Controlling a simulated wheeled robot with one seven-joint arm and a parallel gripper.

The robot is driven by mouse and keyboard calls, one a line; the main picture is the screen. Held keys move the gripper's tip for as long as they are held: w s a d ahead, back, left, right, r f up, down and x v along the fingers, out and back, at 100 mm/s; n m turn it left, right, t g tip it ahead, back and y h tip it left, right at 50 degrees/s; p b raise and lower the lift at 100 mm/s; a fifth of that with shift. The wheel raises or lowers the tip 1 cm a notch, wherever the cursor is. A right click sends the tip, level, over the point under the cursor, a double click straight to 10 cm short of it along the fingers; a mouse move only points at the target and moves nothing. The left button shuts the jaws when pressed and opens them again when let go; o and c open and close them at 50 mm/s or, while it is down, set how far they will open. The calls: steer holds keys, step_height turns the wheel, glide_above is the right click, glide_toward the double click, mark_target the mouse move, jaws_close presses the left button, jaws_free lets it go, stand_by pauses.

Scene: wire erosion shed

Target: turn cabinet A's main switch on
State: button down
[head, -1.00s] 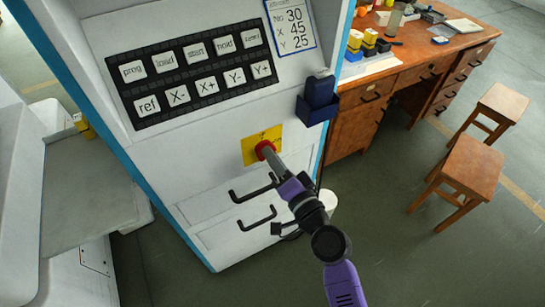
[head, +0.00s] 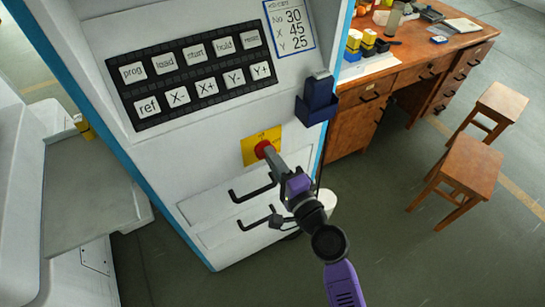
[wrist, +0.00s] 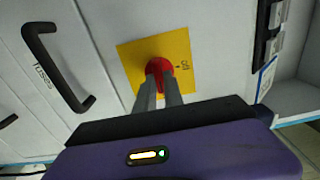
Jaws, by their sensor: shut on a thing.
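The main switch is a red rotary knob (head: 262,150) on a yellow plate (head: 249,154) on the cabinet's white front (head: 180,165). In the wrist view the red knob (wrist: 159,70) sits at the middle of the yellow plate (wrist: 127,58), with a small mark and lettering at its right; I cannot read the knob's position for sure. My gripper (head: 268,155) reaches up to the switch, and in the wrist view its two grey fingers (wrist: 163,84) are shut on the knob's grip. The fingers hide part of the knob.
Two black drawer handles (head: 252,191) stick out just below the switch. A blue holder (head: 316,108) hangs at the right, above a keypad-free strip. A wooden desk (head: 360,125) and stools (head: 468,165) stand further right. Open floor lies below.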

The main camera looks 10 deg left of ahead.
steer(key=shift+d, duration=0.1)
steer(key=c, duration=1.5)
jaws_free()
steer(key=shift+o, duration=0.2)
steer(key=b+v, duration=0.1)
steer(key=v, duration=0.6)
steer(key=shift+s+d, duration=0.2)
steer(key=shift+s, duration=0.15)
